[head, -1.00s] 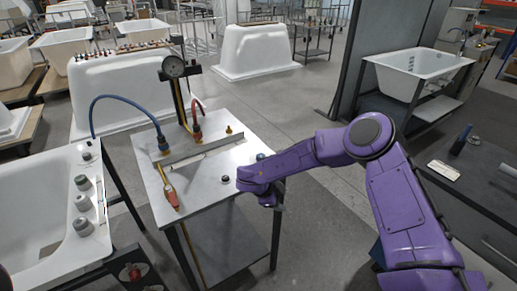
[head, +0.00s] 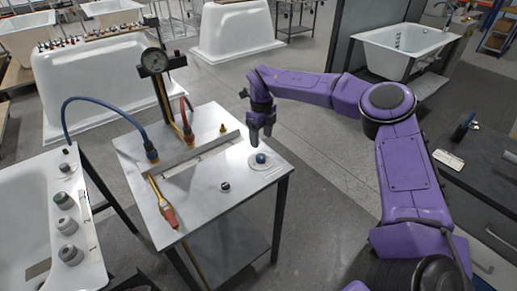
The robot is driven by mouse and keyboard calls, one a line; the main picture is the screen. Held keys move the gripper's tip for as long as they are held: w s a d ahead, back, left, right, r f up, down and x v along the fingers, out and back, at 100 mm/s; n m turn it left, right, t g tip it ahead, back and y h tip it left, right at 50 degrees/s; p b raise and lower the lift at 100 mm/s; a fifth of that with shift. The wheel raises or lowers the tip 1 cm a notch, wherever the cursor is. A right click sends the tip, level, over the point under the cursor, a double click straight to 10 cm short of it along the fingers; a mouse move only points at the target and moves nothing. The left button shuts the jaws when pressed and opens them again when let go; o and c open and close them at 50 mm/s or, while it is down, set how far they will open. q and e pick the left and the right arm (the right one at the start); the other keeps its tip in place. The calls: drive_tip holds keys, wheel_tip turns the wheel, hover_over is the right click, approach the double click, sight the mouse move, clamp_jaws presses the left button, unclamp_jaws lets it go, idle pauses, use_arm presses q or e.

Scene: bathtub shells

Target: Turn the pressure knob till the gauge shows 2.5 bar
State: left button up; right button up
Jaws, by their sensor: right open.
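A blue knob (head: 261,158) sits on a pale round plate (head: 263,168) at the table's right side. A small black knob (head: 225,187) stands nearer the front edge. My right gripper (head: 262,141) points down, open and empty, just above and behind the blue knob; I cannot tell whether it touches. My left gripper is out of view.
The metal table (head: 210,215) also carries a blue hose (head: 95,99), a red hose (head: 187,112), a brass fitting (head: 223,128) and an orange-handled tool (head: 166,210). A bathtub shell with grey knobs (head: 68,225) stands at the left. The table's front right is clear.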

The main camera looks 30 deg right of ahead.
sight(261, 155)
wheel_tip(261, 155, down, 8)
drive_tip(key=shift+f+p, duration=0.1)
drive_tip(key=shift+p, duration=0.8)
drive_tip(key=c, duration=1)
drive_tip(key=m+b, duration=0.1)
drive_tip(key=b, duration=0.1)
drive_tip(key=shift+f+b, duration=0.25)
drive_tip(key=shift+b, duration=0.1)
drive_tip(key=shift+c, duration=0.2)
drive_tip(key=shift+r+m, duration=0.2)
drive_tip(key=shift+m, duration=0.1)
drive_tip(key=shift+r, duration=0.15)
